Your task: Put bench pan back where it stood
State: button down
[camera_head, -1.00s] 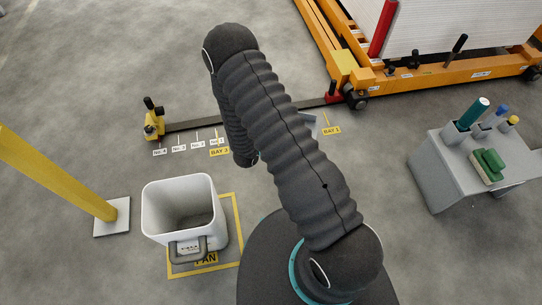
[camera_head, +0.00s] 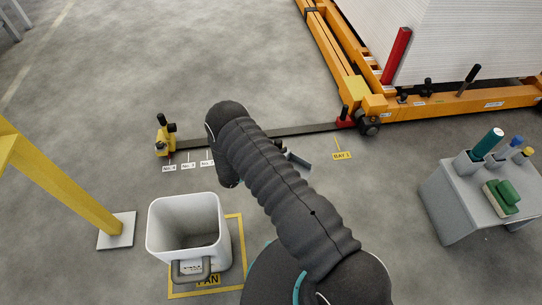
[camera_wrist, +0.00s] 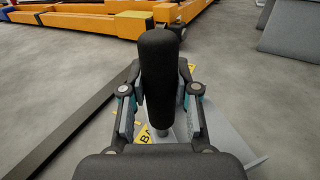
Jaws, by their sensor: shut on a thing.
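My gripper (camera_wrist: 160,110) is shut on a thick black upright handle (camera_wrist: 158,70) in the wrist view. A flat grey plate (camera_wrist: 238,150), which looks like the bench pan, shows below and right of the fingers. A small grey-blue edge of it (camera_head: 299,160) shows beside my arm in the head view; my arm hides the rest and the gripper. I cannot tell whether the plate touches the floor. A yellow floor outline marked PAN (camera_head: 238,240) lies at the lower left, with a white bin (camera_head: 186,228) standing over its left part.
A dark floor rail (camera_head: 300,130) runs from a yellow stop (camera_head: 164,138) to the orange gantry (camera_head: 450,103). A grey bench (camera_head: 450,200) with bottles and a green brush (camera_head: 503,195) stands right. A yellow post (camera_head: 65,180) stands left. Floor between rail and bench is clear.

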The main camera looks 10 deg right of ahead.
notch_tip(320, 180, down, 6)
jog(key=w+a, duration=0.2)
jog(key=shift+a, duration=0.35)
jog(key=shift+f+b, duration=0.2)
jog(key=shift+b, duration=0.35)
jog(key=c, duration=0.9)
grip_release()
jog(key=shift+o, duration=0.2)
jog(key=shift+r, duration=0.1)
